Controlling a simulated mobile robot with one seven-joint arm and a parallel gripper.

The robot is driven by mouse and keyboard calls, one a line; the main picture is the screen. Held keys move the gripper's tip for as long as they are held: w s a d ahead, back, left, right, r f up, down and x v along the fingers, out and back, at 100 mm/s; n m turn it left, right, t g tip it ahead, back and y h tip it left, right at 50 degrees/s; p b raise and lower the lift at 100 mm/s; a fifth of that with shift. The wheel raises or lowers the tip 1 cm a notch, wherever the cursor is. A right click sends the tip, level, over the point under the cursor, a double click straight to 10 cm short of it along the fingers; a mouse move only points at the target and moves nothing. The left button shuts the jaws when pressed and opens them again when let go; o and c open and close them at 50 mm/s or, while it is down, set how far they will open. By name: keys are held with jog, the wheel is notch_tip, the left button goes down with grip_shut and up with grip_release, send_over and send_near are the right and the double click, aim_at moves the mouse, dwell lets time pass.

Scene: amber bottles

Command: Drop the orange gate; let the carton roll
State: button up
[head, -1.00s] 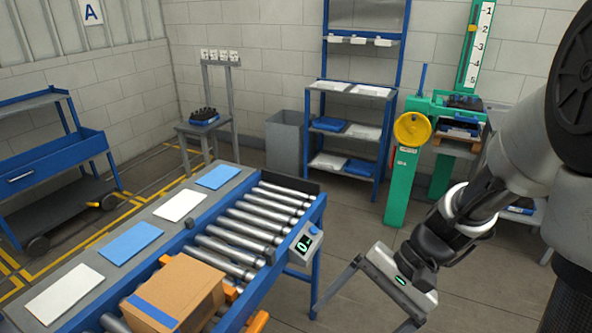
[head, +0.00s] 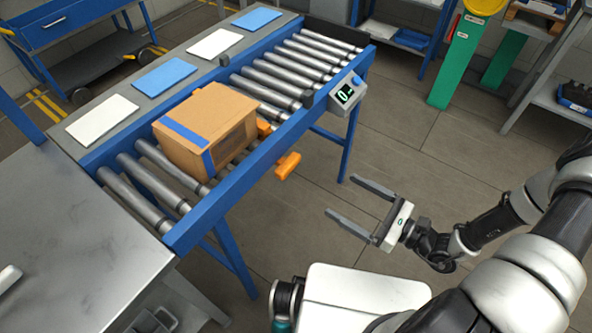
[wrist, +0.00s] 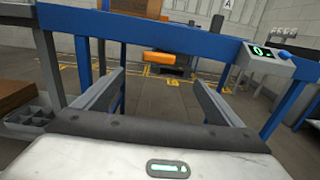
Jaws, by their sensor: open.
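The brown carton (head: 188,145) with a blue tape strip sits upright on the roller conveyor (head: 228,193), towards its near end. The orange gate (head: 263,128) shows as a small piece at the carton's right side; the rest is hidden behind the carton. An orange handle (head: 288,165) sticks out from the conveyor's blue side rail. My gripper (head: 341,196) is open and empty, to the right of the handle and apart from it, fingers towards the conveyor. In the wrist view the handle (wrist: 159,58) shows ahead, between and beyond the fingertips.
A control box (head: 347,92) with a green 0 is fixed on the conveyor's side. Rollers beyond the carton are clear. Blue and white sheets lie on the ledge (head: 188,92) behind. A grey metal table (head: 75,240) stands at left. Floor around my gripper is free.

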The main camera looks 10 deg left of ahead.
aim_at(293, 168)
jog(key=b+x, duration=0.1)
jog(key=x, duration=1.5)
jog(key=shift+a, duration=0.3)
jog(key=shift+c, duration=0.4)
